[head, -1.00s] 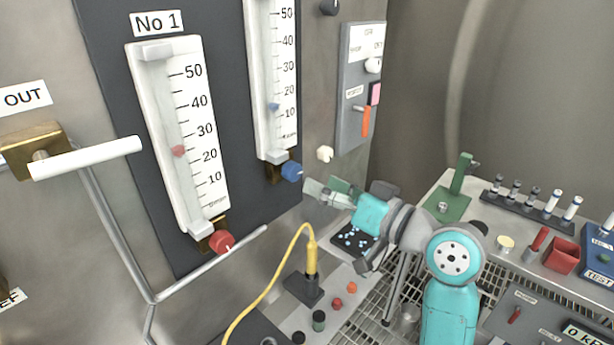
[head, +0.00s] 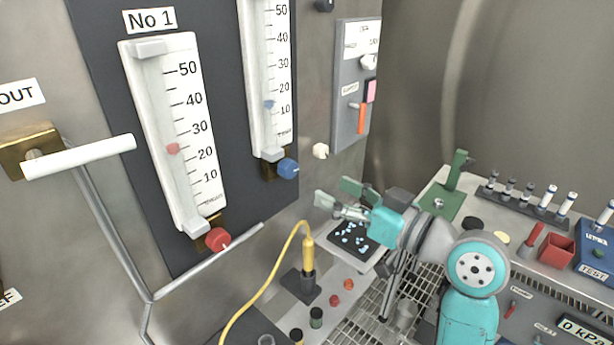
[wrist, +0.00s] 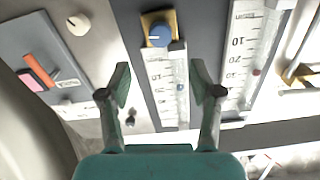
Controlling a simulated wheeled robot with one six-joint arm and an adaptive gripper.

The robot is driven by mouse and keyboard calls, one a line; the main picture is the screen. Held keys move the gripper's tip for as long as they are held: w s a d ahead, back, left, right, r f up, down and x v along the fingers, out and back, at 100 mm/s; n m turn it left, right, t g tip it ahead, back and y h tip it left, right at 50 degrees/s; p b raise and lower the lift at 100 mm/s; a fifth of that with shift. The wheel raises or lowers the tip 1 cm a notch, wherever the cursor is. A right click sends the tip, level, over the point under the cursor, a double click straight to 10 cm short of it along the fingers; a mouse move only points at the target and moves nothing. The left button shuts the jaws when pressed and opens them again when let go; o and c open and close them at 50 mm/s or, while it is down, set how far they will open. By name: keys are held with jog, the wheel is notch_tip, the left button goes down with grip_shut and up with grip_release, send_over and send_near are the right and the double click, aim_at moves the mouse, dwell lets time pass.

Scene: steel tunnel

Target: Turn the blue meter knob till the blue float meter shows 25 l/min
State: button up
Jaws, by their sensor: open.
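The blue knob (head: 288,168) sits at the foot of the right-hand float meter (head: 257,140). That meter's blue float (head: 268,104) stands a little above the 10 mark, well below 20. My gripper (head: 340,195) is open and empty, to the right of the knob and apart from it, with its fingers toward the panel. In the wrist view the blue knob (wrist: 160,35) on its brass block lies ahead of my open fingers (wrist: 160,82), roughly centred between them. A pale mark shows on the knob's face.
The No 1 meter (head: 205,130) with its red knob (head: 217,239) stands to the left. A white knob (head: 320,151) and a switch panel (head: 352,100) are close on the right. A yellow cable plug (head: 307,245) stands below. A bench (head: 440,175) with tools is at right.

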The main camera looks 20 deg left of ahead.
aim_at(292, 172)
jog(key=shift+n, duration=0.7)
jog(key=x, duration=1.1)
jog(key=shift+a, duration=0.1)
jog(key=c, duration=1.1)
jog(key=shift+c, duration=0.2)
